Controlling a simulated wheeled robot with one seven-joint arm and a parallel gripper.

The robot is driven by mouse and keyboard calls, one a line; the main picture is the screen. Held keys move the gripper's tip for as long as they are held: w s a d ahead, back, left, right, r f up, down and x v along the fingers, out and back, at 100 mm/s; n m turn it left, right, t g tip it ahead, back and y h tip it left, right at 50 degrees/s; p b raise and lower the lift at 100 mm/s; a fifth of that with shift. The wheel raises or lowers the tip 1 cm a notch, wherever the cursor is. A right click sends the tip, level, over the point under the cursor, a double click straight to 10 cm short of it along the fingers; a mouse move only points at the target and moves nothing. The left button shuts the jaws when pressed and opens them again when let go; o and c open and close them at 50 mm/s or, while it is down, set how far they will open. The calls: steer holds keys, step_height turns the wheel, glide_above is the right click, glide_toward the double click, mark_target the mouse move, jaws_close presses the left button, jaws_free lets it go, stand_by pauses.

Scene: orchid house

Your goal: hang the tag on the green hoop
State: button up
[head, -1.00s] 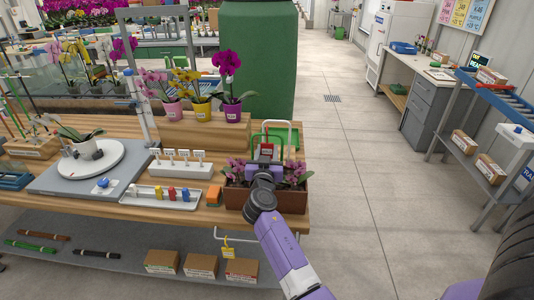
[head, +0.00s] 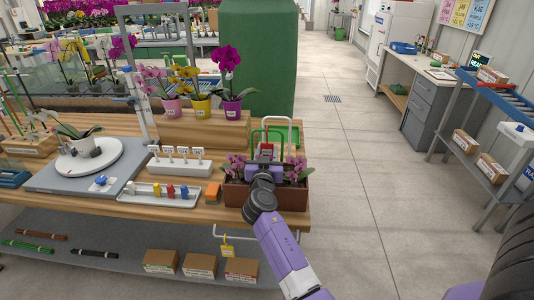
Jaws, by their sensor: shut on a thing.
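The green hoop (head: 252,140) stands upright at the back of the brown planter, at the right end of the wooden bench. My gripper (head: 265,149) is over the planter, just in front of the hoop, and partly covers it. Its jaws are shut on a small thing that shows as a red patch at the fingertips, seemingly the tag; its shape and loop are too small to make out. I cannot tell whether it touches the hoop.
The planter (head: 236,194) holds purple flowers. Potted orchids (head: 232,108) stand on a wooden riser to the left. A yellow tag (head: 228,251) hangs below the bench front.

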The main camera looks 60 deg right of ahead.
stand_by(0.3)
steer(key=o, duration=1.2)
steer(key=shift+o, duration=0.2)
steer(key=shift+a+f, duration=0.1)
steer(key=shift+s+a, duration=0.15)
steer(key=shift+a, duration=0.15)
steer(key=b+v, duration=0.2)
steer(key=v, duration=0.4)
steer(key=shift+s+a, duration=0.15)
steer(key=shift+a, duration=0.25)
